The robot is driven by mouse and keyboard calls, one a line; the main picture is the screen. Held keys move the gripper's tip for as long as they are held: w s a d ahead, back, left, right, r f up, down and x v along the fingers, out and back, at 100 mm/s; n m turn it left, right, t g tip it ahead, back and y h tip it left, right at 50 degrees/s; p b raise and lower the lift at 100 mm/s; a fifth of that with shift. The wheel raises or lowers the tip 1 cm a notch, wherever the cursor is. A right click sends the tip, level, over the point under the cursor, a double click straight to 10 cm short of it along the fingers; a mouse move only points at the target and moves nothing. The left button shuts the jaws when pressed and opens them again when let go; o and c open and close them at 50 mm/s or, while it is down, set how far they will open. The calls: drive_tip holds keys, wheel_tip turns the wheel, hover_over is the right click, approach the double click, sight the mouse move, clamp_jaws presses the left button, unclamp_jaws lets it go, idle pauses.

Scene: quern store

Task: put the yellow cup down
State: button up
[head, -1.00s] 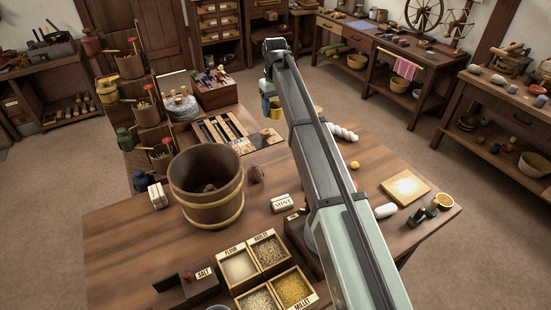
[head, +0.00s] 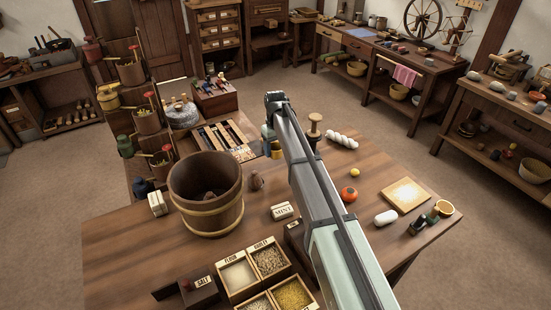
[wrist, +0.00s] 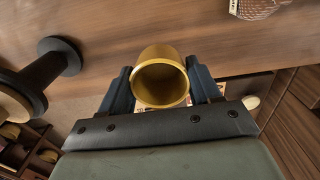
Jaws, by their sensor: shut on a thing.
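The yellow cup (wrist: 160,78) is between the two blue fingers of my gripper (wrist: 162,92) in the wrist view, its open mouth facing the camera. My gripper is shut on it. In the head view my gripper (head: 268,140) is at the far edge of the table (head: 130,240), and a bit of the yellow cup (head: 277,150) shows beside the fingers, partly hidden by my arm. I cannot tell whether the cup's base touches the table.
A dark wooden stamp-like piece (head: 314,130) stands close right of my gripper, with a white twisted loaf (head: 342,139) beyond. A divided tray (head: 222,140) is to the left. A wooden bucket (head: 207,190) and small brown cone (head: 256,181) stand nearer.

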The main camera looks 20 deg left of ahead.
sight(275, 157)
drive_tip(key=shift+f, duration=2.35)
drive_tip(key=o, duration=1.1)
drive_tip(key=shift+f, duration=0.1)
wheel_tip(275, 157, up, 12)
drive_tip(key=shift+r, duration=0.15)
